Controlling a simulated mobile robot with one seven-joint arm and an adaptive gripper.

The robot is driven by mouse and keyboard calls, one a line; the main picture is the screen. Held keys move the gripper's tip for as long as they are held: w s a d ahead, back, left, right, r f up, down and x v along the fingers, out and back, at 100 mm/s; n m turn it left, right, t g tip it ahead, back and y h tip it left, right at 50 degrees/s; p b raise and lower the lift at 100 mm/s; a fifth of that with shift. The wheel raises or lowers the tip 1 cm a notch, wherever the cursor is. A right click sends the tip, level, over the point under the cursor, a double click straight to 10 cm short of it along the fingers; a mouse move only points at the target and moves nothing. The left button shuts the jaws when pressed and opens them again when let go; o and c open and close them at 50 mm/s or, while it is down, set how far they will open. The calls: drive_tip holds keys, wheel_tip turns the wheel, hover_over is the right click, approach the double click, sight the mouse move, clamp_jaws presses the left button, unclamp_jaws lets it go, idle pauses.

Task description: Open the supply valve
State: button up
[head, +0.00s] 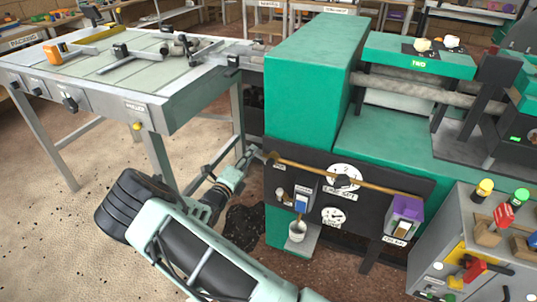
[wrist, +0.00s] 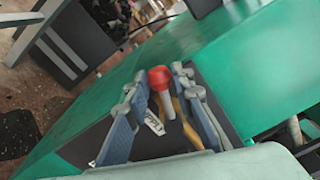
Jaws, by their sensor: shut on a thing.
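A lever with a red knob (wrist: 160,78) and a pale stem shows in the wrist view, between the fingers of my gripper (wrist: 158,88). I take this to be the supply valve's handle. My gripper is shut on it. In the head view my gripper (head: 258,156) is at the left end of the dark panel (head: 375,222) on the green machine (head: 310,85). My gripper and arm hide the lever there. A yellow-brown bar or pipe (wrist: 182,117) shows beside the stem in the wrist view.
The panel carries two white round dials (head: 344,177), a long brown pipe, a purple-topped box (head: 404,216) and a small cup (head: 297,231). A grey workbench (head: 120,75) with tools stands at left. A grey cabinet (head: 450,245) with coloured knobs stands at right. Floor is open at lower left.

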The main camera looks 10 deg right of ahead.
drive_tip(key=shift+w+a+f+n, duration=0.1)
drive_tip(key=shift+f+n, duration=0.45)
drive_tip(key=shift+n, duration=0.25)
drive_tip(key=shift+a+f+n, duration=0.1)
drive_tip(key=shift+f+n, duration=0.7)
drive_tip(key=shift+n, duration=0.5)
drive_tip(key=o, duration=0.9)
drive_tip(key=p+v, duration=0.1)
drive_tip(key=v, duration=0.3)
